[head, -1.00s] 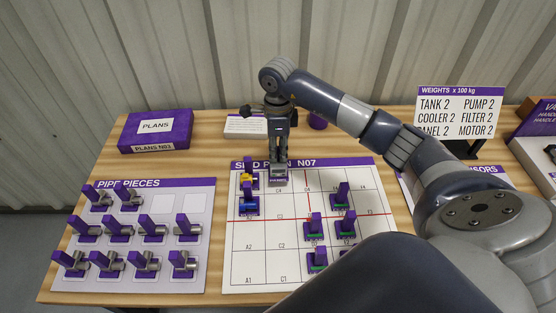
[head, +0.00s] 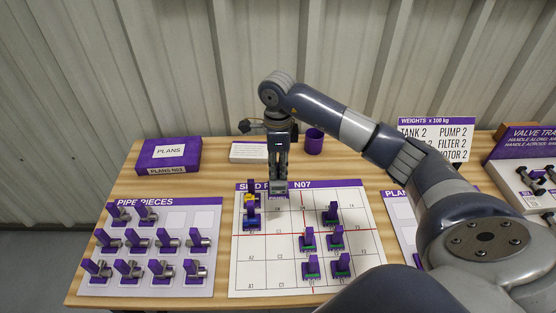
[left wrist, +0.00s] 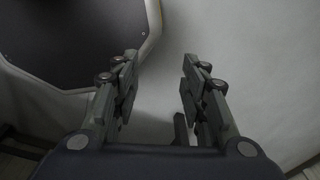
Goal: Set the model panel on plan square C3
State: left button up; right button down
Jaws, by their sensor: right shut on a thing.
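The plan sheet (head: 262,272) lies on the table, a white grid with red centre lines and a purple header. Square C3 (head: 279,225) looks bare, in the second column above the horizontal red line. My right gripper (head: 279,180) points down over the sheet's top edge, shut on a small grey piece with a purple lower edge, the model panel (head: 279,189). It is beyond C3, near the header; I cannot tell whether it touches the sheet. My left gripper (left wrist: 158,85) shows only in the left wrist view, open and empty.
A yellow piece (head: 249,198) and a blue piece (head: 251,219) stand left of C3. Several purple-and-green pieces (head: 307,239) stand to its right. The pipe pieces board (head: 206,213) is at left, a purple cup (head: 314,142) behind, a weights sign (head: 436,124) at right.

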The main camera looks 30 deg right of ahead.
aim_at(278, 180)
jog(key=shift+s+a+r, duration=0.1)
jog(key=shift+s+r, duration=0.1)
jog(key=shift+s, duration=0.05)
jog(key=shift+f, duration=0.45)
notch_tip(278, 180, down, 4)
jog(key=shift+w+r+b, duration=0.1)
jog(key=shift+r+b, duration=0.1)
jog(key=shift+b, duration=0.95)
jog(key=shift+f+b, duration=0.45)
jog(key=shift+f, duration=0.1)
pick_arm(q)
jog(key=shift+w+f, duration=0.2)
jog(key=shift+f, duration=0.95)
jog(key=shift+f, duration=0.2)
jog(key=shift+w+f+b, duration=0.15)
jog(key=shift+w+b, duration=0.05)
jog(key=shift+b, duration=0.1)
jog(key=shift+f+b, duration=2.2)
jog(key=shift+b, duration=0.05)
pick_arm(e)
jog(key=shift+f, duration=2.75)
